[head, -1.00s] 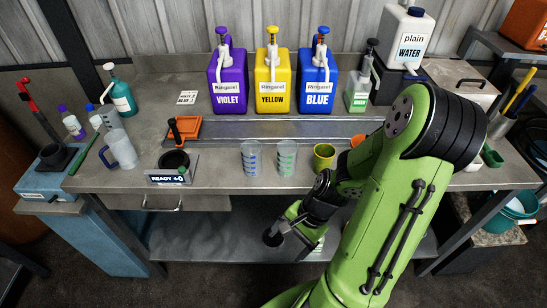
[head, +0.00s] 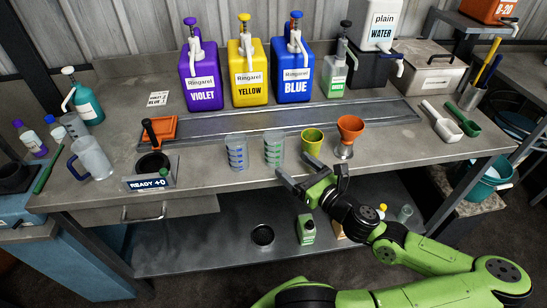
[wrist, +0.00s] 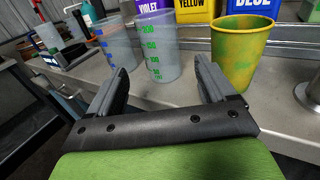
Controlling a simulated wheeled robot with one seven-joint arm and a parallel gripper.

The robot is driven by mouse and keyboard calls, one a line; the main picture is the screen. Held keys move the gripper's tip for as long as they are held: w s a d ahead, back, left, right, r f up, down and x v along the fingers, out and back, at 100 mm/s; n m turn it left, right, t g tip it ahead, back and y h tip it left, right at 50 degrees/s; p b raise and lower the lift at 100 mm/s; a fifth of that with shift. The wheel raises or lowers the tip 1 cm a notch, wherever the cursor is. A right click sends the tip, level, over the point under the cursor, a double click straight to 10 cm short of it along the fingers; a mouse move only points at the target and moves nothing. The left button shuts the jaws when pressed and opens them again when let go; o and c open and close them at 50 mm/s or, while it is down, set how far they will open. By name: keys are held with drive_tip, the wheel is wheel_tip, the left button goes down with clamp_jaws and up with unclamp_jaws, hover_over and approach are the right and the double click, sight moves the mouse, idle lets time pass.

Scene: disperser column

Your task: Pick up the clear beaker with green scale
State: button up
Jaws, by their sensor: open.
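The clear beaker with green scale (head: 274,149) stands upright near the front of the bench. In the wrist view it also shows (wrist: 158,50), ahead of and between my open fingers. My gripper (head: 296,184) is open and empty, just in front of the bench edge and slightly right of the beaker, not touching it. The gripper also shows in the wrist view (wrist: 160,82). A similar clear beaker with blue scale (head: 236,152) stands just left of the green-scale one.
A yellow-green cup (head: 312,142) stands close on the right of the green-scale beaker, with an orange cup (head: 349,130) on a metal stand beyond it. Violet, yellow and blue dispensers line the back. A READY sign (head: 150,183) stands at the left front.

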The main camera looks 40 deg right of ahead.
sight(269, 145)
drive_tip(key=shift+w+a+f+b, duration=0.15)
drive_tip(key=shift+w+f+b, duration=0.25)
drive_tip(key=shift+b, duration=0.2)
drive_tip(key=w+b, duration=0.1)
drive_tip(key=w, duration=0.2)
drive_tip(key=w+d+b, duration=0.1)
drive_tip(key=w, duration=0.3)
drive_tip(key=w+b, duration=0.1)
drive_tip(key=w, duration=0.3)
drive_tip(key=shift+d+r, duration=0.2)
drive_tip(key=shift+c, duration=0.6)
drive_tip(key=c, duration=0.9)
wheel_tip(269, 145, up, 10)
drive_tip(key=p, duration=0.5)
drive_tip(key=shift+p, duration=0.4)
